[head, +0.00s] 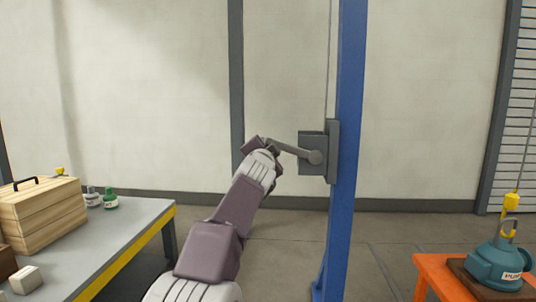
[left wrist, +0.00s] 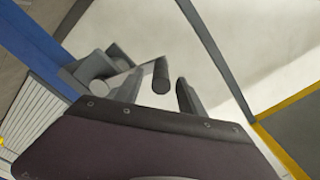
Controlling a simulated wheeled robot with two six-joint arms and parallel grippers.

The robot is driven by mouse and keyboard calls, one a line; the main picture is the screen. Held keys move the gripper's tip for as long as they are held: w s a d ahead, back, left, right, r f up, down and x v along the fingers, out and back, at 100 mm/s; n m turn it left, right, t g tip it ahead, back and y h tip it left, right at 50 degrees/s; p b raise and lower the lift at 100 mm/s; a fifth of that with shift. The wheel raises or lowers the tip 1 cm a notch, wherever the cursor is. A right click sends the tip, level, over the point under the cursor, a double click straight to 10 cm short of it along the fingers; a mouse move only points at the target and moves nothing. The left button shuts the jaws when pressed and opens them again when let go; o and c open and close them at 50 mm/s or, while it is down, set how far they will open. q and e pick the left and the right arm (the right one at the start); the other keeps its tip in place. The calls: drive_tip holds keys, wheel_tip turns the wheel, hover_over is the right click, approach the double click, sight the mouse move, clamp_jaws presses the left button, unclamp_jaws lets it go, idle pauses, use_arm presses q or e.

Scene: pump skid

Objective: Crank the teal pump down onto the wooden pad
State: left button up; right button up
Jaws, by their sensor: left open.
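The teal pump (head: 497,267) is at the lower right in the head view, under a yellow hook (head: 511,202) on a cable. It appears upright over the brown wooden pad (head: 458,268); I cannot tell if they touch. The grey winch (head: 312,150) is on the blue post, and its crank arm (head: 290,149) points left. My left gripper (head: 262,147) is at the crank's outer end. In the left wrist view my left gripper (left wrist: 158,86) is open, with the dark crank handle (left wrist: 161,74) between its fingers. My right gripper is out of view.
The blue post (head: 347,130) stands just right of the winch. An orange stand (head: 430,272) carries the pad. Floor between bench and post is clear.

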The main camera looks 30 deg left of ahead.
use_arm(q)
drive_tip(key=v, duration=0.3)
drive_tip(key=shift+s+d, duration=0.15)
drive_tip(key=shift+s, duration=0.15)
idle(0.8)
